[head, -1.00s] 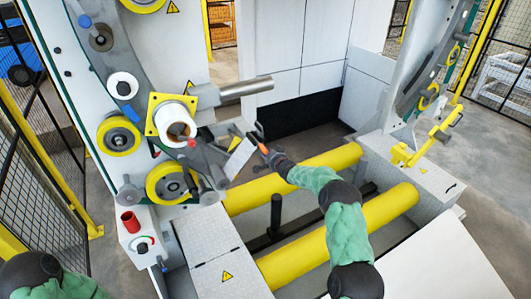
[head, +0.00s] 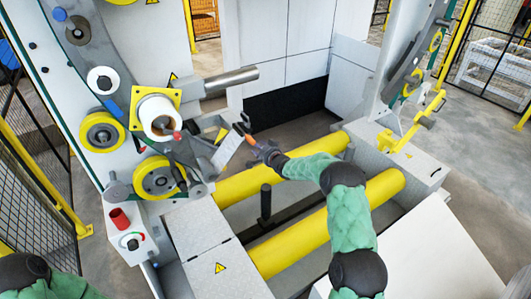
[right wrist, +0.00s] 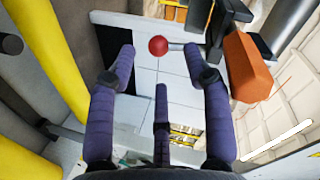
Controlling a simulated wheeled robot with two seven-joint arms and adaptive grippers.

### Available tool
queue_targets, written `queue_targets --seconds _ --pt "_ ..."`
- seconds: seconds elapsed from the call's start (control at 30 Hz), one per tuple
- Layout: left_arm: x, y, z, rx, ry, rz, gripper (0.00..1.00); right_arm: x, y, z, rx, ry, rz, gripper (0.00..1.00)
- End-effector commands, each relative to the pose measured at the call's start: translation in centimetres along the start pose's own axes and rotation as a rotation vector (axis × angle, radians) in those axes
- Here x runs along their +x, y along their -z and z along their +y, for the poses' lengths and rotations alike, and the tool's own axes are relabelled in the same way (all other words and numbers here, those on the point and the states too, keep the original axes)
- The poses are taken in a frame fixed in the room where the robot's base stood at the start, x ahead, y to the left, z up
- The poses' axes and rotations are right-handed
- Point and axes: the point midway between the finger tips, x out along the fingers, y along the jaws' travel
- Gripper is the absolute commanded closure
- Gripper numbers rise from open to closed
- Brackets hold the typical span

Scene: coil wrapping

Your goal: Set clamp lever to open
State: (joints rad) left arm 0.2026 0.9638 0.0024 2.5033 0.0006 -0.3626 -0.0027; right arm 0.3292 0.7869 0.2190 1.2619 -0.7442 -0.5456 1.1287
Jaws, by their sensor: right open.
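A short lever with a red ball knob (right wrist: 158,46) shows in the right wrist view, its grey rod running right to a dark bracket. I take it to be the clamp lever. My right gripper (right wrist: 160,58) is open, with purple-grey fingers on either side of the knob in the picture. I cannot tell whether they touch it. In the head view my right gripper (head: 264,152) is beside the machine's arm. My left gripper is out of view.
An orange block (right wrist: 247,67) sits close right of the right finger in the wrist view. Yellow rollers (head: 270,250) lie below my right arm. The white spool (head: 160,117) and grey shaft (head: 231,80) stand left. A control box with a red cylinder (head: 120,218) is at lower left.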

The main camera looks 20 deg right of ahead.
Motion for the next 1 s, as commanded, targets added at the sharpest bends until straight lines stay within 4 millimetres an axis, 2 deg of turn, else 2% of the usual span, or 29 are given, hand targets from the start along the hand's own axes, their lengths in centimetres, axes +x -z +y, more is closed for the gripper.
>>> queue_targets --seconds 0.3,0.5,1.0 --pt "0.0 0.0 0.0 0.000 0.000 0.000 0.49 -4.7 0.1 0.0 0.001 -0.001 0.001 0.50" --pt "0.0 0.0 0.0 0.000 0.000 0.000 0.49 -6.5 0.0 0.0 0.001 0.000 0.001 0.50" --pt "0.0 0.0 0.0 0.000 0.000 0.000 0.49 -7.1 0.0 0.0 0.001 0.000 0.001 0.50"
